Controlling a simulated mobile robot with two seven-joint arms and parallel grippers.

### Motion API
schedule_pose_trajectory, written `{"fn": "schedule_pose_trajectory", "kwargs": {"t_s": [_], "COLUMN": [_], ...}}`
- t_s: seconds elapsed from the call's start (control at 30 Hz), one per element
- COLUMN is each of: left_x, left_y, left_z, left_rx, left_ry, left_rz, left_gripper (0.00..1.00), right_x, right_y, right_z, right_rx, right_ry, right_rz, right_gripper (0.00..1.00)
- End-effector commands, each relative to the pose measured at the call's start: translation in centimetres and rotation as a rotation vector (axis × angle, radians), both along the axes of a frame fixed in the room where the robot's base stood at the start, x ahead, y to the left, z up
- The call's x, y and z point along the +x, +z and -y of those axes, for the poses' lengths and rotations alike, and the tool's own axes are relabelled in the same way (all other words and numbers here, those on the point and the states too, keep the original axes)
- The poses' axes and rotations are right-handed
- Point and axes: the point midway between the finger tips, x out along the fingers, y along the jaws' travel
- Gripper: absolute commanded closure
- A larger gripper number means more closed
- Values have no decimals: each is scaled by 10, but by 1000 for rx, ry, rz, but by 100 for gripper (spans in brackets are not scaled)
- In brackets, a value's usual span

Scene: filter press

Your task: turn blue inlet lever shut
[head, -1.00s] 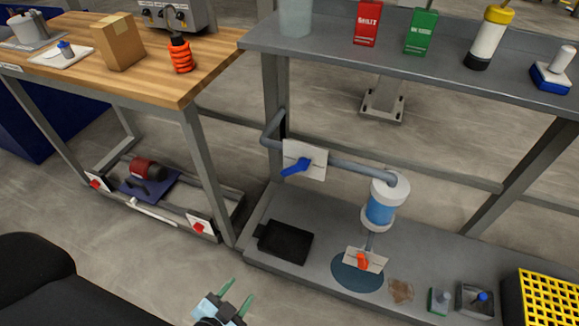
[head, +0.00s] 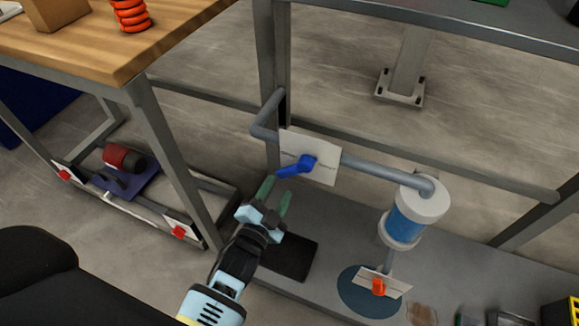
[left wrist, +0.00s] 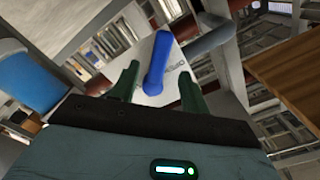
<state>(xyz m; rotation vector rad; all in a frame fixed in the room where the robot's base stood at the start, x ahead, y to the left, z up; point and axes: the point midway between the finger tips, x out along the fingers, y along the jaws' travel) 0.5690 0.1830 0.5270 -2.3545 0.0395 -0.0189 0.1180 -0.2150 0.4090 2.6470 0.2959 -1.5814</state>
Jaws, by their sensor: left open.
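The blue inlet lever (head: 297,167) sits on a white plate (head: 325,164) on the grey pipe (head: 372,168). In the head view its handle points left and slightly down, at a slant to the pipe. My left gripper (head: 275,194) is open, just below and left of the lever, with its green fingers pointing up toward it. In the left wrist view the lever (left wrist: 157,66) appears between the two open fingers (left wrist: 158,84), and I cannot tell whether they touch it. Lettering on the plate (left wrist: 176,79) is partly hidden. My right gripper is out of view.
A black tray (head: 292,258) lies on the lower shelf (head: 332,235). A table leg (head: 172,165) stands left of my arm. An upper shelf (head: 430,27) overhangs behind.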

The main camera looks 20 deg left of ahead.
Motion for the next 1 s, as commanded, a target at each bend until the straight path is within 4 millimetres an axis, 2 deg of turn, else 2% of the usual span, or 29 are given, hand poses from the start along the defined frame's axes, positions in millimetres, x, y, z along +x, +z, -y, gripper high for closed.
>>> {"fn": "schedule_pose_trajectory", "kwargs": {"t_s": [0.2, 0.5, 0.7, 0.97, 1.0], "left_x": [24, 64, 75, 76, 76], "left_y": [-1, -1, -1, 0, 0], "left_z": [1, 2, 2, 2, 2], "left_rx": [0, -1, -1, -1, -1], "left_ry": [0, 0, 1, 0, 0], "left_rz": [1, 0, -2, -1, -1], "left_gripper": [55, 55, 55, 55, 58], "right_x": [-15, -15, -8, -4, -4], "right_y": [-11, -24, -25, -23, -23], "right_z": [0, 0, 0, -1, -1], "right_rx": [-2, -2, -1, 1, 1], "right_ry": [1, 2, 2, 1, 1], "right_rz": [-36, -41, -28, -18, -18], "right_gripper": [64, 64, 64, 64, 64]}}
